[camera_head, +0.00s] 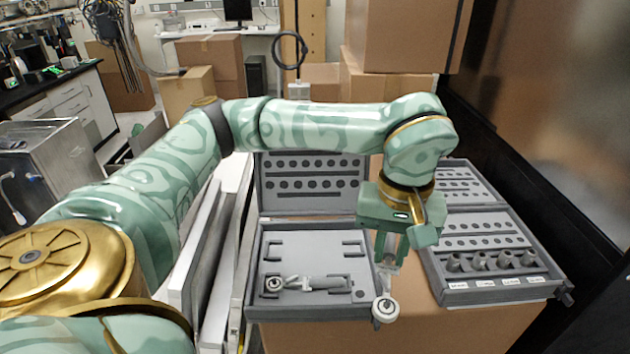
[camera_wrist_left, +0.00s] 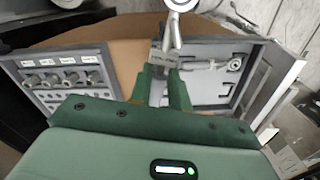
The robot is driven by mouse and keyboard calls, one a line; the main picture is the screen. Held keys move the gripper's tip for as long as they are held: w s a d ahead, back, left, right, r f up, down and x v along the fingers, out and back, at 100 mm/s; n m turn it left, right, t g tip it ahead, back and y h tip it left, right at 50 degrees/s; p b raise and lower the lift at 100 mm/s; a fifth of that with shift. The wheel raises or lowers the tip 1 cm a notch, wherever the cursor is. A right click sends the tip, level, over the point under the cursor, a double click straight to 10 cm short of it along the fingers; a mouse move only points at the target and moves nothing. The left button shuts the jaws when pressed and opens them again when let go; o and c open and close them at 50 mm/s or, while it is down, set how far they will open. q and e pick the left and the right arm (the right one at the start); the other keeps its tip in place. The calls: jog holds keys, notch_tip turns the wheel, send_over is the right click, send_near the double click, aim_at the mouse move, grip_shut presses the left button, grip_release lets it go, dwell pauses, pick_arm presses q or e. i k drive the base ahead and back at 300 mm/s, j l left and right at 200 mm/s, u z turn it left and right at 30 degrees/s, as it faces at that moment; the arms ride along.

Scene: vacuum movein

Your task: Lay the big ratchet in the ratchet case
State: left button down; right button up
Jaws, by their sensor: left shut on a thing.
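The big ratchet (camera_head: 386,309) is a grey tool with a round head; it also shows in the wrist view (camera_wrist_left: 181,4). My left gripper (camera_head: 391,260) is shut on its handle, which is mostly hidden between the fingers in the head view. In the wrist view my fingers (camera_wrist_left: 164,88) close around the grey handle. The ratchet's head points down and toward the viewer, by the right front corner of the ratchet case (camera_head: 318,313). The case is open, with its lid raised behind. Another, smaller ratchet (camera_head: 318,283) lies in its front part; the back part shows empty holders. My right gripper is out of view.
An open socket case (camera_head: 484,296) with several sockets stands to the right on the same cardboard box (camera_head: 420,330). The box top between the cases is bare. A dark wall (camera_head: 560,150) stands close on the right. Flat panels (camera_head: 205,250) lean at the left.

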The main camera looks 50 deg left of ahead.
aim_at(314, 251)
jog(key=u, duration=0.9)
jog(key=i+l+u, duration=0.15)
jog(key=l+u, duration=0.15)
jog(key=u, duration=0.15)
jog(key=i+l+u, duration=0.1)
jog(key=l+u, duration=0.3)
jog(key=i+l, duration=0.1)
jog(key=l, duration=0.95)
jog(key=i, duration=0.05)
